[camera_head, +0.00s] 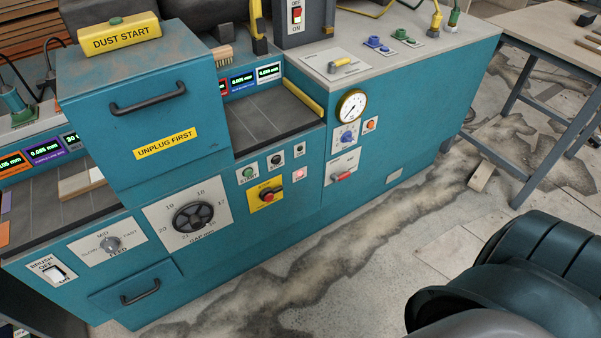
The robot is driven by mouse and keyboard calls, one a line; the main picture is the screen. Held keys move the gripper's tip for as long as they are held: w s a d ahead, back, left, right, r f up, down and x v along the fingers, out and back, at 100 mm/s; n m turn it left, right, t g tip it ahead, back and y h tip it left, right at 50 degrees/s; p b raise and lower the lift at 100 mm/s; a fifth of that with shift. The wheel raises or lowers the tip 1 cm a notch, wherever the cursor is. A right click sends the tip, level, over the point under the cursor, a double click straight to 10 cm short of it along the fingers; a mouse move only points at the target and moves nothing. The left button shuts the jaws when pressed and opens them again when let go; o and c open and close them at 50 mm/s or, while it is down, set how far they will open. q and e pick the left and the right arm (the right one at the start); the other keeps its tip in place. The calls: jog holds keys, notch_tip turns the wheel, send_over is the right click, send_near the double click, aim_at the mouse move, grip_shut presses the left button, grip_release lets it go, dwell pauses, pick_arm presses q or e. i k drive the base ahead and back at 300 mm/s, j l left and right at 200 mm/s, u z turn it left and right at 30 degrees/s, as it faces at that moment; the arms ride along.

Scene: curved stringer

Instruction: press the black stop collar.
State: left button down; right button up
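On the front of the teal machine (330,215) is a yellow plate with a red-and-black stop control (267,195). The lettering on the black buttons is too small to read, so I cannot tell which part is the black stop collar. Neither of my grippers is in view, and nothing touches these controls.
A handwheel (194,217) sits left of the buttons, a round gauge (351,106) and a red-handled switch (343,176) right of them. The teal hood (150,110) juts out at left. A dark rounded form, probably my arm, fills the lower right. The floor in front (350,270) is clear.

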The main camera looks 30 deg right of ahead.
aim_at(265, 190)
jog(key=l, duration=1.4)
jog(key=i+l, duration=0.1)
jog(key=l, duration=1.35)
jog(key=i+u, duration=0.05)
